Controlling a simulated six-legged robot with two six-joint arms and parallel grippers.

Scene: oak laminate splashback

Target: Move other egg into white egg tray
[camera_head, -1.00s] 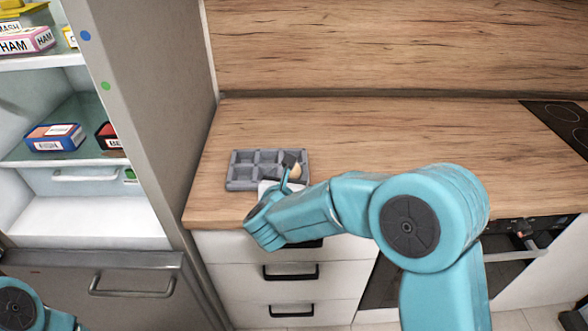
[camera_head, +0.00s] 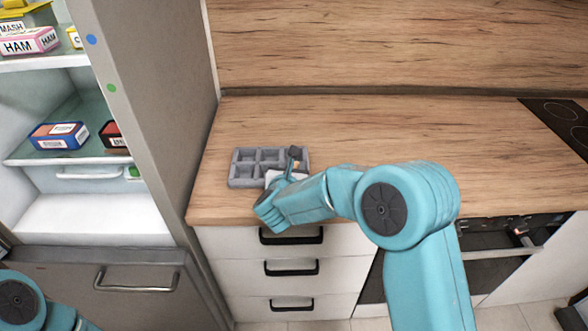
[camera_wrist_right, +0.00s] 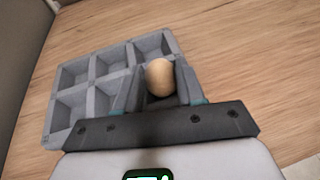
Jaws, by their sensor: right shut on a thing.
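The egg tray (camera_head: 244,164) looks grey and lies on the wooden counter, near its left end. It also shows in the right wrist view (camera_wrist_right: 92,100); the compartments I can see there look empty. My right gripper (camera_head: 296,161) is at the tray's right end. In the right wrist view, the gripper (camera_wrist_right: 159,84) is shut on a tan egg (camera_wrist_right: 159,75), with a finger on each side. The egg is over or in a right-end compartment; its height is hard to tell. In the head view the egg is mostly hidden. My left gripper is out of view.
An open fridge (camera_head: 150,110) with food boxes stands at the left, its side wall close to the tray. The counter (camera_head: 400,130) right of the tray is clear up to a black hob (camera_head: 565,120). Drawers (camera_head: 290,268) are below the counter's front edge.

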